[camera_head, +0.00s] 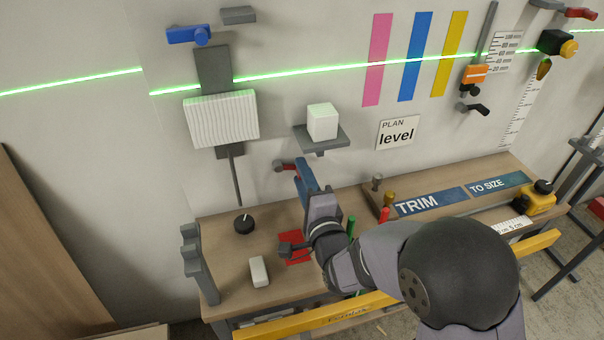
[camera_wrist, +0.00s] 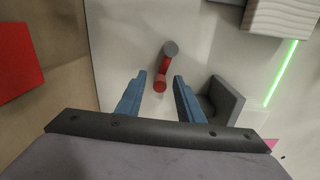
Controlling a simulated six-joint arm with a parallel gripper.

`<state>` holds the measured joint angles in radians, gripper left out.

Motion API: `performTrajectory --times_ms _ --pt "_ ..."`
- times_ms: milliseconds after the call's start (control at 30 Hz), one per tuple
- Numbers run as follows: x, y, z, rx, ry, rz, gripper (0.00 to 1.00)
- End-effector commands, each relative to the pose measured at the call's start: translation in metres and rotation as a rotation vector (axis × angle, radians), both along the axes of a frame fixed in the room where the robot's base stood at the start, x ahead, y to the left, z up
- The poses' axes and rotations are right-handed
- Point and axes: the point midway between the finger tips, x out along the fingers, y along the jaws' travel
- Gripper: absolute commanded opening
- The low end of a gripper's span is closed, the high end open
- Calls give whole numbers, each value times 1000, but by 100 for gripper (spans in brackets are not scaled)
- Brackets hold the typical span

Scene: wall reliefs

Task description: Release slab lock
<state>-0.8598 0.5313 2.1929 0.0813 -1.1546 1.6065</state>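A small red lever with a grey round end (camera_head: 281,167) sticks out of the wall below the white ribbed slab (camera_head: 221,118); which fitting is the slab lock is not labelled. My gripper (camera_head: 302,172) is close to this lever, with its blue fingers pointing at the wall. In the wrist view the gripper (camera_wrist: 160,76) is open, and the red lever (camera_wrist: 162,76) shows between the two fingers, with no clear contact. The slab hangs on a grey vertical rail (camera_head: 213,68). A ribbed block, likely the slab, shows at the wrist view's top right (camera_wrist: 279,17).
A grey ledge (camera_head: 330,143) carrying a white block (camera_head: 322,121) is right of the gripper. A blue lever (camera_head: 188,35) is above the rail. The bench below holds a black knob (camera_head: 244,224), a white block (camera_head: 259,271) and a red pad (camera_head: 296,249).

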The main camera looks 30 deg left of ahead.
Motion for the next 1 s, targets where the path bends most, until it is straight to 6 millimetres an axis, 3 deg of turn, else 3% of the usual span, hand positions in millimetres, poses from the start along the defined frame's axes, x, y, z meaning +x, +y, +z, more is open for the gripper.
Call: performTrajectory --times_ms 333,367,500,767,1000 --pt "3 3 0 0 0 0 34" --pt "3 3 0 0 0 0 32" --pt "3 3 0 0 0 0 0" --pt "3 2 2 -30 -33 0 0" --pt "4 1 10 -161 -164 0 0"
